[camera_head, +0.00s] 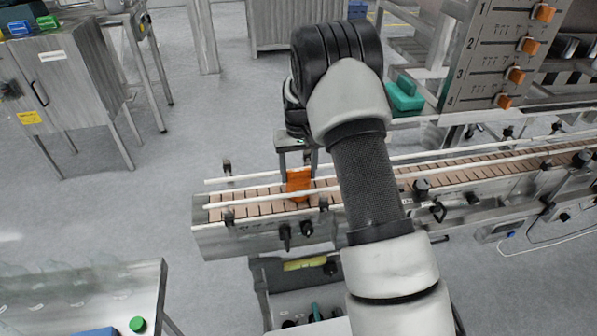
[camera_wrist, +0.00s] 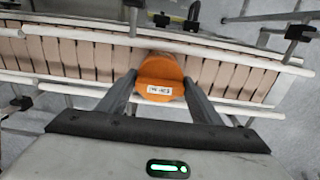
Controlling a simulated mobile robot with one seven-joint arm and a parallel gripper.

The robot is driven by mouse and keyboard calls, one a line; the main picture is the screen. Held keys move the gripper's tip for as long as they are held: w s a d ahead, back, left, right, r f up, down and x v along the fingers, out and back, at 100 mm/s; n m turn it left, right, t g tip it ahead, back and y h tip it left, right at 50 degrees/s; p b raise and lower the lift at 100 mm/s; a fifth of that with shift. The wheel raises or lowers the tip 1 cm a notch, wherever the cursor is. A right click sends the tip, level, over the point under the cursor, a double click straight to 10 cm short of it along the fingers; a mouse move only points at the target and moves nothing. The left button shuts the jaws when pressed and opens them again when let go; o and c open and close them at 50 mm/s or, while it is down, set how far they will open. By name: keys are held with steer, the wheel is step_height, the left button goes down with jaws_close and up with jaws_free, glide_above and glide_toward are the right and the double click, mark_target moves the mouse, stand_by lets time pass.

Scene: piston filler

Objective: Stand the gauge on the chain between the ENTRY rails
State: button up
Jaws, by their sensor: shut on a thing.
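The orange gauge (camera_head: 299,184) is at the left end of the conveyor, over the brown slatted chain (camera_head: 257,207). My gripper (camera_head: 297,160) comes down from above and is shut on it. In the wrist view the gauge (camera_wrist: 160,70) sits between my two fingers, with a small white label facing the camera. It appears between the two pale ENTRY rails (camera_wrist: 75,32), and it hides part of the rail nearer the wrist camera.
Black rail clamps (camera_head: 229,217) stand along the conveyor sides. A grey panel with numbered orange tabs (camera_head: 515,75) and a teal block (camera_head: 403,95) stand behind, to the right. A steel cabinet (camera_head: 60,75) is at the far left. Open floor lies left of the conveyor.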

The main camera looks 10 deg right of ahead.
steer(key=shift+f, duration=0.2)
steer(key=o, duration=1.5)
steer(key=shift+r, duration=0.1)
steer(key=shift+o, duration=0.2)
steer(key=shift+r, duration=0.1)
